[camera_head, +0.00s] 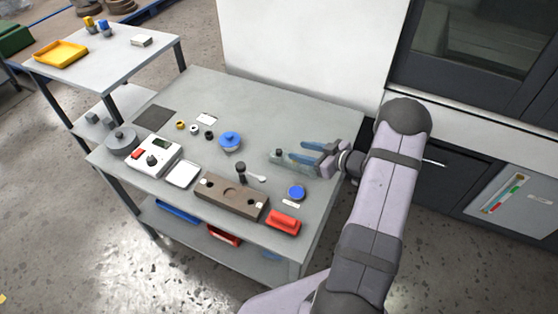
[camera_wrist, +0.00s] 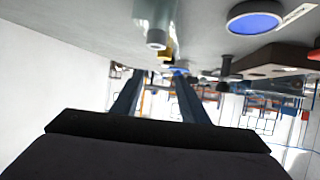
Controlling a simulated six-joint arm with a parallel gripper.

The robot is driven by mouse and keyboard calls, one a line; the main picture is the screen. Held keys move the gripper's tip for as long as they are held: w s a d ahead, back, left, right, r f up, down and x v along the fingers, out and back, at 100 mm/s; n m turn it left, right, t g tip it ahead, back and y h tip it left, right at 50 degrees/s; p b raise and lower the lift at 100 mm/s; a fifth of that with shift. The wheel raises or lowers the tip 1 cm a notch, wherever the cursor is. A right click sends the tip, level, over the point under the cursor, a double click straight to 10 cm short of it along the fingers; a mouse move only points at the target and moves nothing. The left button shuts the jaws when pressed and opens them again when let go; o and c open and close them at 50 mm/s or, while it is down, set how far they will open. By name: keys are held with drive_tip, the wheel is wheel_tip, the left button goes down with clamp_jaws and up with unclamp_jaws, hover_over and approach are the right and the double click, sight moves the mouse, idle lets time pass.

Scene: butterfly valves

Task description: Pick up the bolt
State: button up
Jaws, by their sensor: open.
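My gripper (camera_head: 309,154) is low over the right part of the grey table, its two blue fingers apart and pointing left. In the wrist view its fingers (camera_wrist: 157,82) are spread with nothing held between them. No part is clearly recognisable as the bolt. One candidate is a dark, upright, stubby piece (camera_head: 241,170) behind the brown block; it also shows in the wrist view (camera_wrist: 228,68). Another is a grey cylinder (camera_wrist: 155,22) close ahead of the fingers in the wrist view. In the head view a small dark piece (camera_head: 278,153) stands just left of the fingertips.
A brown block with holes (camera_head: 221,194), a blue-topped round part (camera_head: 296,191) and a red block (camera_head: 284,222) lie toward the front. A blue-topped valve part (camera_head: 230,140) stands farther left. A white instrument (camera_head: 154,155) and small rings occupy the left side. The back right of the table is clear.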

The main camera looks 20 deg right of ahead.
sight(280, 151)
drive_tip(key=shift+s+a+f+y, duration=0.2)
drive_tip(key=shift+s+f+y, duration=0.05)
drive_tip(key=shift+f+y, duration=0.05)
drive_tip(key=shift+s+a+f+p+x, duration=0.15)
drive_tip(key=shift+p+x, duration=0.3)
drive_tip(key=shift+x, duration=1.35)
drive_tip(key=shift+s+a+f+p+x, duration=0.1)
drive_tip(key=shift+p+x, duration=0.35)
drive_tip(key=shift+x, duration=1.35)
drive_tip(key=shift+r, duration=0.1)
clamp_jaws()
